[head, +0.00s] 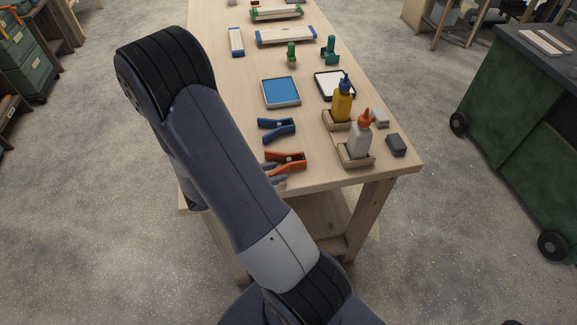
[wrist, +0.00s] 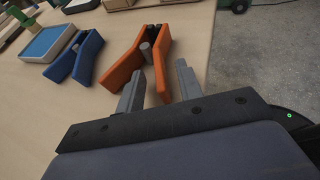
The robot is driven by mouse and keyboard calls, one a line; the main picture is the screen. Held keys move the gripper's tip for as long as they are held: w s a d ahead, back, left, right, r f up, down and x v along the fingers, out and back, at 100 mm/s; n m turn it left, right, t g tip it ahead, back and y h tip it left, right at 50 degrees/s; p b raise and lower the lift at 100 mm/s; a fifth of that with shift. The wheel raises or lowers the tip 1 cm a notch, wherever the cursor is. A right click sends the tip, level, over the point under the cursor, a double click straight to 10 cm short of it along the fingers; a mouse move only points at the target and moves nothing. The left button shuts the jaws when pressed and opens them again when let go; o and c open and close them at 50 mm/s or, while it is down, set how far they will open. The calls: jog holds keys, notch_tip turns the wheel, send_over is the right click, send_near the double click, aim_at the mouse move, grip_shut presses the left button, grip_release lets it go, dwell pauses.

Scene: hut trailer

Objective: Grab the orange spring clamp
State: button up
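The orange spring clamp (head: 290,157) lies near the front edge of the wooden workbench. In the wrist view the clamp (wrist: 122,73) has its two handles spread toward me. My gripper (wrist: 161,82) is open, with one grey finger between the handles and the other outside the right handle. I cannot tell whether either finger touches the clamp. In the head view my fingertips (head: 274,174) show at the clamp's handle end; my arm hides the rest of the gripper. A similar blue spring clamp (head: 279,130) lies just behind the orange one.
A dark grey block (head: 396,145) is near the right edge. A blue tray (head: 281,92) lies farther back. A green bin (head: 535,120) stands across the floor.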

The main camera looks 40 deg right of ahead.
aim_at(288, 169)
jog(key=shift+x, duration=1.1)
jog(key=shift+c, duration=0.4)
grip_shut()
